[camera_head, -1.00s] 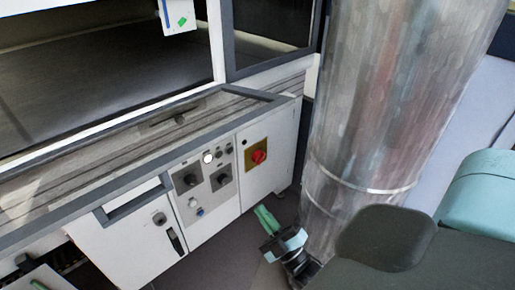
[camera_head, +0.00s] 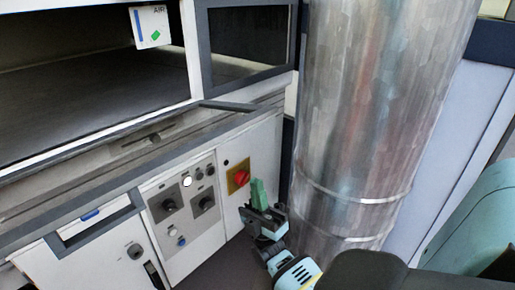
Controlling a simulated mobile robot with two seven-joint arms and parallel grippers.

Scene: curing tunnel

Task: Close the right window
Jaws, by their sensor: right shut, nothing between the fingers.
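The right window (camera_head: 250,36) is a dark pane in a grey frame at the top of the head view, left of the metal duct. Beside it on the left is a wide dark opening (camera_head: 85,85) into the tunnel. A grey bar (camera_head: 228,106) juts out near the window's lower left corner; I cannot tell how it joins the frame. My right gripper (camera_head: 258,190) has green fingers pointing up and is shut and empty. It appears below the window, in front of the white cabinet near the red switch, apart from the window. My left gripper is not in view.
A large metal duct (camera_head: 375,120) stands right of my right gripper. The white cabinet carries a red switch (camera_head: 240,177) on yellow and a panel of knobs (camera_head: 182,205). A grey handle frame (camera_head: 95,228) is at lower left. A white tag (camera_head: 150,26) hangs in the opening.

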